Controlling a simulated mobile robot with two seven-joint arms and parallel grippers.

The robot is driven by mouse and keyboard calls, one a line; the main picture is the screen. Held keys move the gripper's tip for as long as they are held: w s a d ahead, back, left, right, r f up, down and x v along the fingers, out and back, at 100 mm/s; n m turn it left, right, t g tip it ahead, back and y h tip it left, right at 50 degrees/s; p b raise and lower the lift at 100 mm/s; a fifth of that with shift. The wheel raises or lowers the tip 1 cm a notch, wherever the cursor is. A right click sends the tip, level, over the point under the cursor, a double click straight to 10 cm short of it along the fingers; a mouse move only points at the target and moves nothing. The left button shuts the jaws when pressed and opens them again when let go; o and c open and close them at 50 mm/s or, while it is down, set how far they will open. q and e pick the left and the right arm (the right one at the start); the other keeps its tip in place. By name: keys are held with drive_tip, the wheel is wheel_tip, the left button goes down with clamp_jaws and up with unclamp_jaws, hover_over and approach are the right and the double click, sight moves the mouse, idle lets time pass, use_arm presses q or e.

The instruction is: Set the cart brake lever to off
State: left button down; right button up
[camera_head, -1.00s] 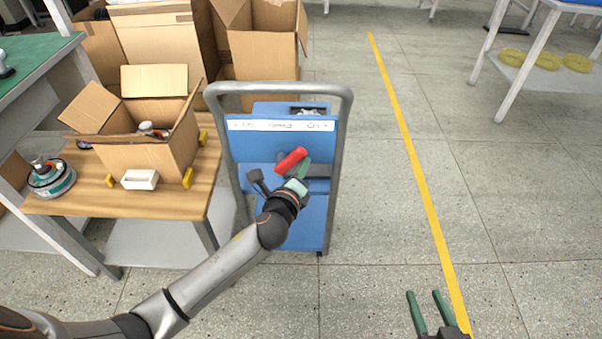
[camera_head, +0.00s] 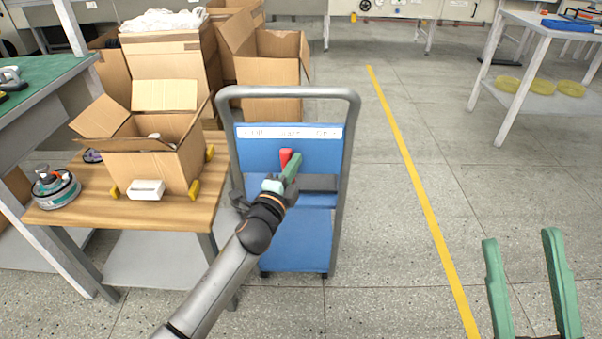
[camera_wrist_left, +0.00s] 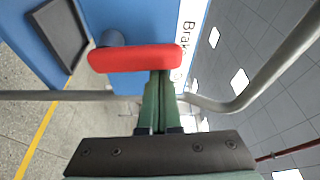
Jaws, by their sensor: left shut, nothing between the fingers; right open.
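The brake lever (camera_head: 286,156) is a short red bar on the blue front panel (camera_head: 310,155) of the cart. It stands about upright in the head view, partly hidden by my left gripper. In the left wrist view the red lever (camera_wrist_left: 135,57) lies across the picture on a dark round pivot. My left gripper (camera_head: 293,165) is shut and empty, its green fingertips (camera_wrist_left: 160,75) right at the lever's edge; I cannot tell if they touch. My right gripper (camera_head: 522,238) is open and empty at the lower right, far from the cart.
The cart's grey tube handle (camera_head: 290,92) frames the panel. A wooden table (camera_head: 95,210) with an open cardboard box (camera_head: 155,165) stands close on the left. The floor right of the cart, along the yellow line (camera_head: 410,180), is clear.

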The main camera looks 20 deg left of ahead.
sight(281, 160)
use_arm(q)
drive_tip(key=n, duration=0.1)
drive_tip(key=a+n+t+b, duration=0.1)
drive_tip(key=n, duration=0.1)
drive_tip(key=a+n+b, duration=0.1)
drive_tip(key=shift+s+a+f+n+y, duration=0.2)
drive_tip(key=shift+s+n+y, duration=0.1)
drive_tip(key=shift+s+n, duration=0.1)
drive_tip(key=shift+s+a+n+t+y+b, duration=0.1)
drive_tip(key=shift+a+n+t+y+b, duration=0.35)
drive_tip(key=shift+n, duration=0.75)
drive_tip(key=shift+s+a, duration=0.1)
drive_tip(key=shift+a, duration=0.25)
use_arm(e)
drive_tip(key=shift+m+h, duration=0.3)
drive_tip(key=shift+m, duration=0.3)
drive_tip(key=f, duration=0.4)
drive_tip(key=shift+w+a+f, duration=0.1)
drive_tip(key=shift+w, duration=0.2)
use_arm(q)
drive_tip(key=shift+a+f, duration=0.1)
